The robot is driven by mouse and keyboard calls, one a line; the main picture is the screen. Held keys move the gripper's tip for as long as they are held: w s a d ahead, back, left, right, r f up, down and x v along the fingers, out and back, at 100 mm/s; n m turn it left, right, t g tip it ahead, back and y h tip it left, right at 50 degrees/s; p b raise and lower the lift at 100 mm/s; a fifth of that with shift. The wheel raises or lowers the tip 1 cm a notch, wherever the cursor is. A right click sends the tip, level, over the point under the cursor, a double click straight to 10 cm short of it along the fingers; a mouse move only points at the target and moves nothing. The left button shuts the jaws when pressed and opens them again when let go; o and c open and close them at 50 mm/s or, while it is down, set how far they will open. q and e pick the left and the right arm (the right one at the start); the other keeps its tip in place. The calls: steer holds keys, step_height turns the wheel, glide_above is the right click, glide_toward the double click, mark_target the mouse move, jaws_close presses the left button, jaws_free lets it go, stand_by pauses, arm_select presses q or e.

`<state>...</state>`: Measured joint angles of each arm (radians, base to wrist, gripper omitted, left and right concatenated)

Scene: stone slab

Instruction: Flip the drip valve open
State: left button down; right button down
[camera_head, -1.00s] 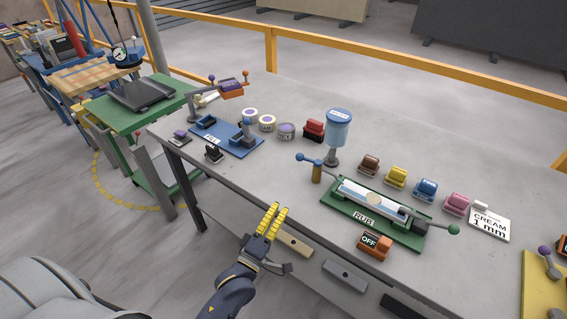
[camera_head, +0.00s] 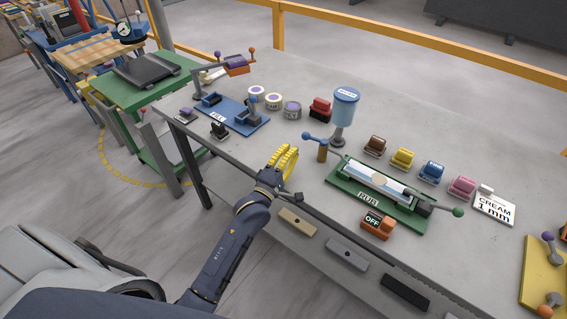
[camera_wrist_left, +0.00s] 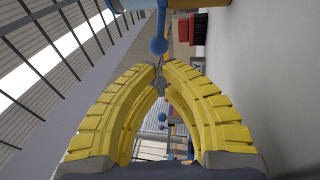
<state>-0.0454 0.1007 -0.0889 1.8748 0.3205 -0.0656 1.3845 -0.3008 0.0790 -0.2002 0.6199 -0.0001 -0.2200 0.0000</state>
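I take the drip valve to be the blue ball-ended lever (camera_head: 314,137) on a brass post (camera_head: 322,153), below and beside the blue tank (camera_head: 344,106); I cannot read a label on it. One blue ball of a lever shows in the left wrist view (camera_wrist_left: 158,46), beyond the fingertips. My left gripper (camera_head: 288,149) is over the table's front edge, left of the brass post and apart from it. Its yellow fingers, also in the left wrist view (camera_wrist_left: 160,66), curve together at the tips with nothing visible held. My right gripper is not in view.
A green rig (camera_head: 345,205) marked RUB and an orange OFF switch (camera_head: 378,226) stand right of the gripper. A blue FILL fixture (camera_head: 242,118) stands to the left. Colored blocks and a CREAM card (camera_head: 494,208) line the back right.

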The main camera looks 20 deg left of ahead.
arm_select(q)
steer(key=shift+x, duration=2.2)
steer(key=shift+w+a, duration=0.25)
steer(key=shift+w, duration=1)
